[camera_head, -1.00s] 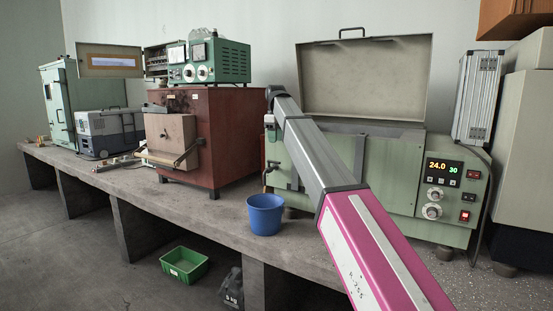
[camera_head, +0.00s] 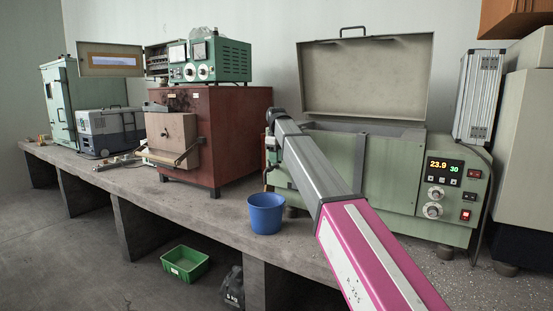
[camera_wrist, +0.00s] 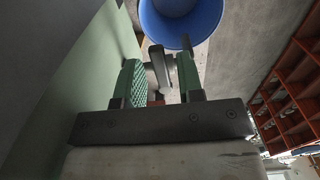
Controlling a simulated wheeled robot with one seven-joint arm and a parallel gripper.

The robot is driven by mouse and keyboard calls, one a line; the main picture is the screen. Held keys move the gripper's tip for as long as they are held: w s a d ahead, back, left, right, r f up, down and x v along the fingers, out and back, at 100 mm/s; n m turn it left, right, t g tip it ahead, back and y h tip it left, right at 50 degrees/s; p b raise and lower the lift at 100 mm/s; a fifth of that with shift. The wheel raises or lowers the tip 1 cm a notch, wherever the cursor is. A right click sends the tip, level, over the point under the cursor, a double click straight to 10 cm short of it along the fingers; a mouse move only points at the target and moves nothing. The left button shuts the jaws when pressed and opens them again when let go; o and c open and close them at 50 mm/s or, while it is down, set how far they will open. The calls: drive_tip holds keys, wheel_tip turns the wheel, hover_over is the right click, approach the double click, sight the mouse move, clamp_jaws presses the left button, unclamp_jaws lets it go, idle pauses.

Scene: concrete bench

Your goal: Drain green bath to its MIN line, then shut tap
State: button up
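The green bath (camera_head: 390,185) stands on the right of the bench with its lid (camera_head: 365,75) raised. Its inside, liquid level and MIN line are not visible. The tap (camera_head: 268,172) is low at its left end, partly hidden by my arm in the head view. In the wrist view, a grey tap part (camera_wrist: 158,68) lies between the green-padded fingers of my gripper (camera_wrist: 160,78). I cannot tell whether both fingers press on it. A blue bucket (camera_head: 265,214) stands on the bench below the tap; it also shows in the wrist view (camera_wrist: 180,25). No water stream is discernible.
A red-brown furnace (camera_head: 225,140) stands left of the bath, with a green instrument box (camera_head: 222,68) on top. A green tub (camera_head: 186,263) and a dark weight (camera_head: 232,288) are on the floor below. The bench front left of the bucket is clear.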

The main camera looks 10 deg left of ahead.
clamp_jaws()
drive_tip(key=shift+m, duration=0.3)
drive_tip(key=shift+s+a+m, duration=0.3)
drive_tip(key=shift+m, duration=0.95)
drive_tip(key=shift+s+a+m, duration=0.25)
drive_tip(key=shift+m, duration=0.95)
drive_tip(key=shift+s+a+m, duration=0.3)
drive_tip(key=shift+m, duration=0.95)
drive_tip(key=shift+o, duration=1.3)
unclamp_jaws()
